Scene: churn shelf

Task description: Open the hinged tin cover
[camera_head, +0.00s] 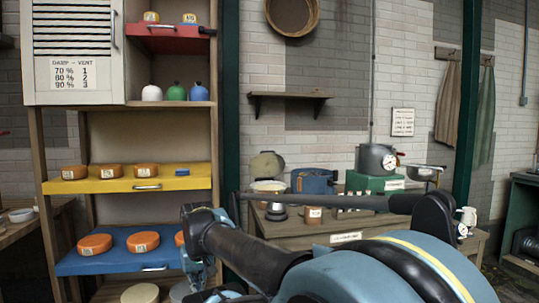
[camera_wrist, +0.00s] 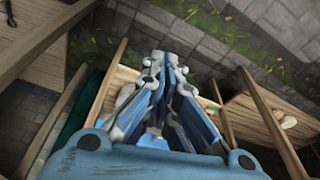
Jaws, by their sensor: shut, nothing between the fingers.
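I cannot tell for certain which thing is the hinged tin cover. On the wooden bench in the head view, a round greenish-tan lid (camera_head: 267,165) stands up behind a shallow pale bowl-like vessel (camera_head: 270,187). My gripper (camera_wrist: 166,62) is shut and empty in the wrist view, over stone paving and wooden shelf edges, touching nothing that I can make out. In the head view only blue parts near my wrist show at the lower middle, in front of the shelf; the fingertips are not clear there.
A shelf unit at left has a yellow shelf (camera_head: 110,184) and a blue shelf (camera_head: 75,262), both with orange cheese-like rounds. A white louvred cabinet (camera_head: 75,88) is above. My arm hides part of the bench.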

